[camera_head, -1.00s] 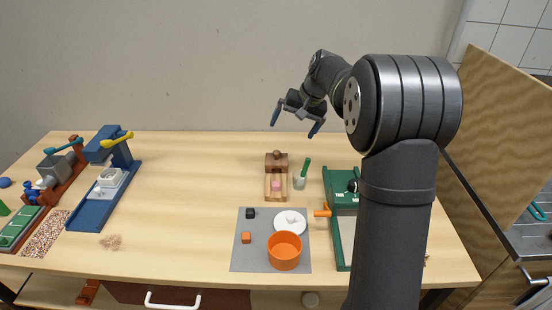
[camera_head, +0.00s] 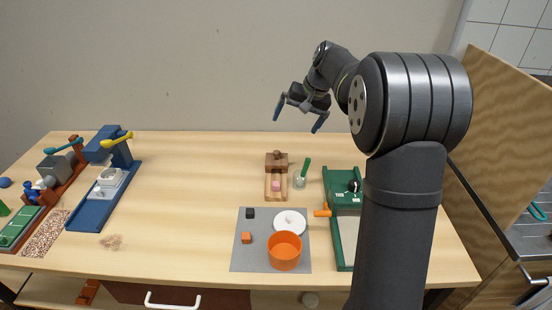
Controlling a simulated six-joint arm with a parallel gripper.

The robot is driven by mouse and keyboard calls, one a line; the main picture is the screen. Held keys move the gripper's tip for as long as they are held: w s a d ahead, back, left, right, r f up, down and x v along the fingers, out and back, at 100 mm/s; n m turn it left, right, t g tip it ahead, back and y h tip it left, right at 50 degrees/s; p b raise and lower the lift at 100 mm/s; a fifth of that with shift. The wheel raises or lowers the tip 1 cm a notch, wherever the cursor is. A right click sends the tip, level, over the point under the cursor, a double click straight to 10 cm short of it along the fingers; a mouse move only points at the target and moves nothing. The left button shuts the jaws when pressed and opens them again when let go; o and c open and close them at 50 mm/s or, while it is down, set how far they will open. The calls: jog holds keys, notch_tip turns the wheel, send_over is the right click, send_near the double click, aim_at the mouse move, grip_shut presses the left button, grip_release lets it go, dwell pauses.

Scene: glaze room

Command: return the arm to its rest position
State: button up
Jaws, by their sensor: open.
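My gripper (camera_head: 299,115) hangs in the air above the back of the table, in front of the plain wall. Its two blue-grey fingers point down and are spread apart, with nothing between them. My arm rises on the right side of the view and bends over to the left. It hides part of the green device and the table's right side.
Below the gripper stand a wooden block device (camera_head: 276,188) and a cup with a green handle (camera_head: 300,181). A grey mat (camera_head: 240,262) holds an orange pot (camera_head: 284,252) and a white dish (camera_head: 290,222). A green device (camera_head: 334,190) stands right, a blue press (camera_head: 93,208) left. Centre-left is clear.

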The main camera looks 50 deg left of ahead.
jog(key=v, duration=0.7)
jog(key=shift+r, duration=0.15)
